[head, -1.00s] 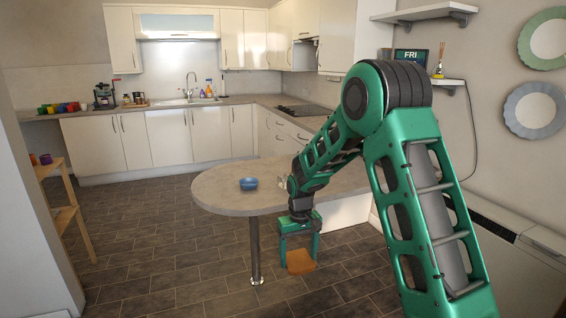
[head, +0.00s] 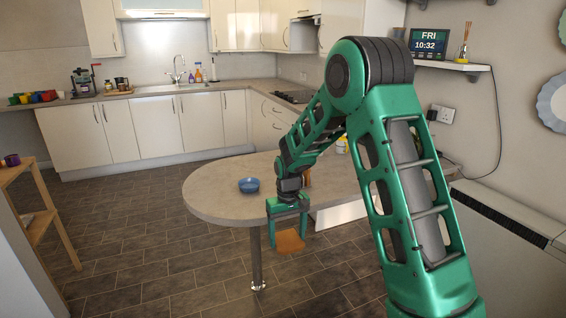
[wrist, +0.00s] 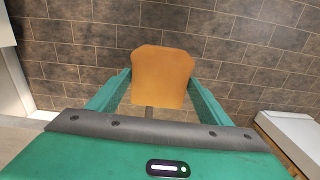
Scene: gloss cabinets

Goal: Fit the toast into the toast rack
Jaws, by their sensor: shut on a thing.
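My gripper (head: 289,232) is shut on a brown slice of toast (head: 290,242), held in the air in front of the rounded end of the counter. In the wrist view the toast (wrist: 161,76) sits between the two green fingers (wrist: 158,98), its broad face toward the camera, with tiled floor behind it. I cannot make out a toast rack in either view; part of the counter is hidden behind my arm.
The peninsula counter (head: 215,196) bears a blue bowl (head: 249,185) and stands on a metal leg (head: 257,262). A wooden shelf stand (head: 50,215) is at the left. A white heater (head: 500,245) is at the right. The tiled floor between is clear.

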